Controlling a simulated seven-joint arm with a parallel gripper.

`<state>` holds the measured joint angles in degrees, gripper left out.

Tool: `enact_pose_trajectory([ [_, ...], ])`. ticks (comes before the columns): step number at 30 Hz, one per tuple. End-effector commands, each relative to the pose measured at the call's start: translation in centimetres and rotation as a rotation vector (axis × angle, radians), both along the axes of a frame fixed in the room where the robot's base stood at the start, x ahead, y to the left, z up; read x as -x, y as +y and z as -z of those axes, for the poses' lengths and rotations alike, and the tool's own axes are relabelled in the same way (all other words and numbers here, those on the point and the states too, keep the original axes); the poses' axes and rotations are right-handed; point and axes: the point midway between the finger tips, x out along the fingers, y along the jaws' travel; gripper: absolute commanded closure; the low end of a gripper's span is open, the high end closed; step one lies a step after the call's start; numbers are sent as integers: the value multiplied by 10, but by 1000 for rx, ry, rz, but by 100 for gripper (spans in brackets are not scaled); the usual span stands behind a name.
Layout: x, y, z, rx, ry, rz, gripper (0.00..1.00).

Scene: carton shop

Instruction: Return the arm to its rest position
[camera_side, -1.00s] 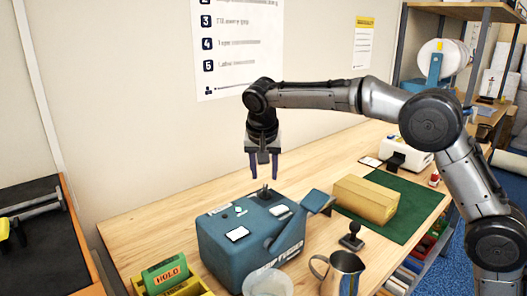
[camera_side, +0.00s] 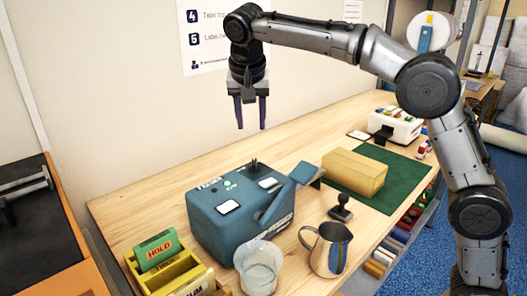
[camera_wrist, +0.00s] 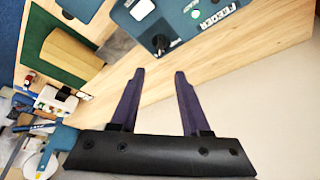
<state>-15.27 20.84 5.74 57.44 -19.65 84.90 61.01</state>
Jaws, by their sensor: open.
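My gripper (camera_side: 251,112) hangs above the back of the wooden bench, its purple fingers pointing down. The fingers are apart with nothing between them. In the wrist view my gripper (camera_wrist: 158,85) also shows open and empty, with bare bench and wall beyond the fingertips. The blue machine (camera_side: 230,220) stands on the bench below and in front of my gripper, clear of it. A green light shows on its top.
A cardboard carton (camera_side: 354,172) lies on a green mat (camera_side: 405,185). A metal pitcher (camera_side: 328,250), a clear beaker (camera_side: 258,268), a stamp (camera_side: 341,208) and a yellow holder with a HOLD block (camera_side: 157,250) stand near the front. Free air surrounds my gripper.

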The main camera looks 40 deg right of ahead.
Motion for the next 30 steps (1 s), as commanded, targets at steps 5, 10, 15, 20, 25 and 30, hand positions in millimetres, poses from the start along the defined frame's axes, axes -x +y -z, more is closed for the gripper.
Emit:
enact_pose_trajectory([
  [5,7,-13,-22,-11,-45,21,54],
  [10,59,-45,-67,-41,-109,64,54],
  [15,131,-69,-78,-64,-133,20,54],
  [20,197,-80,-62,-72,-141,-89,54],
  [25,259,-82,-24,-67,-143,-238,54],
  [30,309,-77,30,-48,-136,-409,54],
])
